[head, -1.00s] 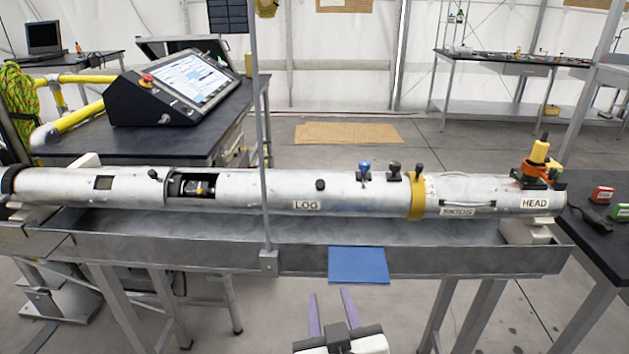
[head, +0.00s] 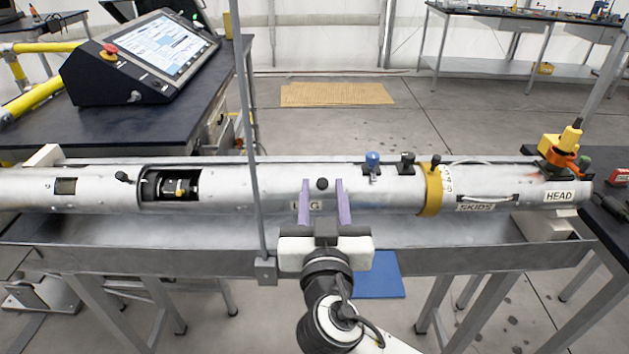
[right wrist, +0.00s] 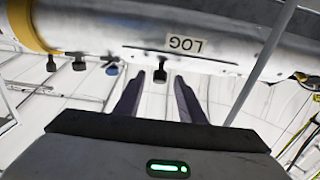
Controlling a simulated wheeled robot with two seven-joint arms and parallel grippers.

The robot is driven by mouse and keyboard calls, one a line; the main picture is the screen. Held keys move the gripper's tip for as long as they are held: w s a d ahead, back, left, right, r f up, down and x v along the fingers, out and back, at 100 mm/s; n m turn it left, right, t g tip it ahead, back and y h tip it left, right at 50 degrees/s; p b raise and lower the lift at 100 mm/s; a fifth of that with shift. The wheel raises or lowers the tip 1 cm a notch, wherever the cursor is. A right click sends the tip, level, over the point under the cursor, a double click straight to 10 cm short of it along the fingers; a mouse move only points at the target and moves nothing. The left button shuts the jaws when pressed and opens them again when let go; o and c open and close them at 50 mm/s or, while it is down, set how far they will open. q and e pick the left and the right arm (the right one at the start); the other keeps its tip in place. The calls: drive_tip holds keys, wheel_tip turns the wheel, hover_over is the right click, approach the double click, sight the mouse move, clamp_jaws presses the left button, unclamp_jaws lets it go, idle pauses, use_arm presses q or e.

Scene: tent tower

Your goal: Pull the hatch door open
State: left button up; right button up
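A long silver tube lies across the trough, with a LOG label (right wrist: 186,43) on its side. A small black knob (head: 322,184) sticks out of the tube by this label; it also shows in the right wrist view (right wrist: 160,76). My right gripper (head: 322,190) is open, its two purple fingers spread on either side of the knob in both views. I cannot tell whether the fingertips touch it or how deep it sits between them. A dark seam runs beside the label in the right wrist view. My left gripper is not in view.
The tube has an open cutout (head: 170,188) on the left and a yellow ring (head: 431,190) on the right. A thin grey post (head: 247,120) stands just left of my gripper. Blue and black valves rise right of the knob. A console (head: 140,60) stands behind.

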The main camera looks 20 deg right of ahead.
drive_tip(key=shift+w, duration=0.1)
clamp_jaws()
idle(0.3)
